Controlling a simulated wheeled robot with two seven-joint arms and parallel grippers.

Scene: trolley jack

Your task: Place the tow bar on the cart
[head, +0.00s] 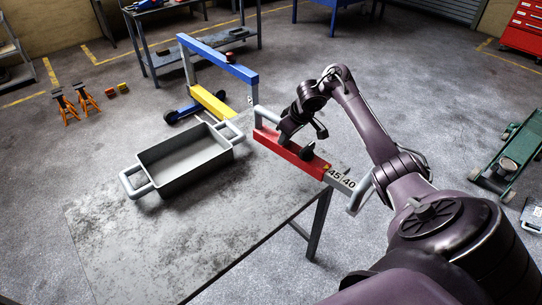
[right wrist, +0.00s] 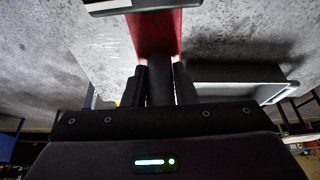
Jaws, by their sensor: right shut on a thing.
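A long red bar (head: 285,152), which I take for the tow bar, has a grey loop handle at each end and a pale end marked 45 and 40. It lies along the right edge of the grey table (head: 200,235). My right gripper (head: 305,140) is over its middle. In the right wrist view, my right gripper (right wrist: 160,88) is shut on a dark upright grip between its fingers, with the red bar (right wrist: 155,35) beyond. A blue-and-yellow wheeled frame (head: 215,58) behind the table may be the cart; I cannot tell for sure. My left gripper is out of view.
A grey open tray (head: 185,160) with two handles stands on the table, left of the bar. The table's front is clear. A green trolley jack (head: 508,160) is on the floor at right. Orange jack stands (head: 75,102) stand at far left, and a workbench (head: 200,45) behind.

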